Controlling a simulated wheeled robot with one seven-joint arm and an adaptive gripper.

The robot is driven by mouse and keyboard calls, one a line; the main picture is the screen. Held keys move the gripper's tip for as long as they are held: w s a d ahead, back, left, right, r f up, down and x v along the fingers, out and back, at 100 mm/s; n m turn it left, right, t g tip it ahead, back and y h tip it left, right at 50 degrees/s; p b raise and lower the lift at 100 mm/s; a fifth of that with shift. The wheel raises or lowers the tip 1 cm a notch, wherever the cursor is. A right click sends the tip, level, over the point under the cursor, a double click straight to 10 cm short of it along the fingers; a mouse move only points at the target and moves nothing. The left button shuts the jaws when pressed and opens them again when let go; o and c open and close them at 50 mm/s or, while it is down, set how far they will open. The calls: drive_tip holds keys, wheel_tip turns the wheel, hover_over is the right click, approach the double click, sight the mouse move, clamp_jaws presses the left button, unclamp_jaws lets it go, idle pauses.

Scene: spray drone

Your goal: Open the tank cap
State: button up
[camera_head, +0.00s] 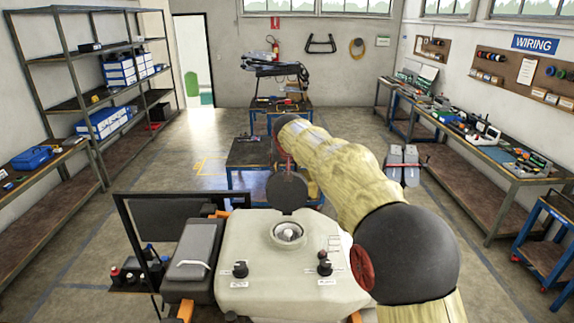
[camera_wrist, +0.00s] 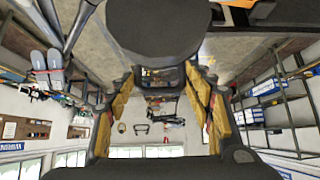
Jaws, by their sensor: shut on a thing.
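The cream tank (camera_head: 260,265) stands front and centre in the head view, with its round filler opening (camera_head: 288,232) uncovered on top. The dark round cap (camera_head: 287,187) stands upright on edge just behind the opening, its flat face toward the head camera. In the wrist view the cap (camera_wrist: 158,28) fills the top middle. My gripper (camera_wrist: 162,74) has its yellow-padded fingers converging at the cap's edge and is shut on it. In the head view my arm comes from the right, and the fingertips are largely hidden behind the cap.
Two dark knobs (camera_head: 240,269) (camera_head: 325,266) rise from the tank top. A grey case with a handle (camera_head: 192,252) sits left of the tank. A blue-framed cart (camera_head: 248,153) stands behind. Shelves (camera_head: 75,104) line the left and a workbench (camera_head: 500,165) the right, with open floor between.

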drive_tip(key=shift+r, duration=0.1)
drive_tip(key=o, duration=1.3)
drive_tip(key=shift+d, duration=0.1)
drive_tip(key=v, duration=1.2)
